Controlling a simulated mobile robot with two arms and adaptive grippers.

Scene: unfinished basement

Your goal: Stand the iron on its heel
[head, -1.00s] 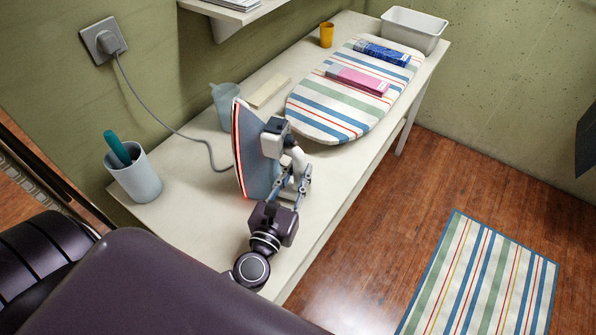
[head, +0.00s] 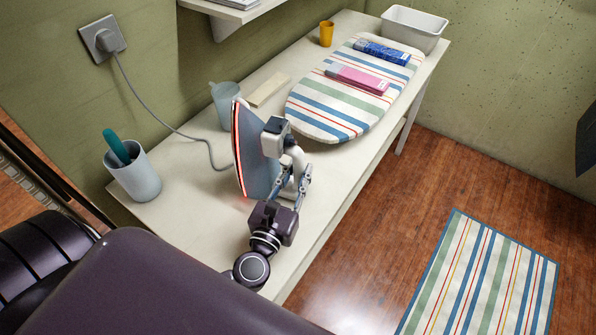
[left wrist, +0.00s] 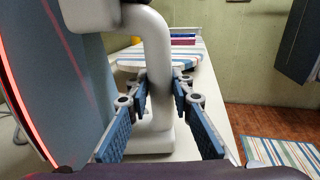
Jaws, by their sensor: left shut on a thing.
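The iron (head: 254,160) is upright on the table (head: 180,222), its tip pointing up and its soleplate with a glowing red edge facing left. Its heel is at the tabletop; I cannot tell whether it bears fully on it. My left gripper (head: 294,180) is shut on the iron's handle from the near right side. In the left wrist view the white handle (left wrist: 158,75) stands upright between the blue finger pads of the gripper (left wrist: 160,100), and the grey iron body (left wrist: 75,75) fills the left. My right gripper is not in view.
A grey cord runs from the wall socket (head: 103,40) to the iron. A cup with a teal-handled thing (head: 135,178), a bluish jug (head: 224,100) and a beige slat (head: 269,90) stand nearby. The striped ironing board (head: 318,125) bears pink and blue boxes. Free tabletop lies in front.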

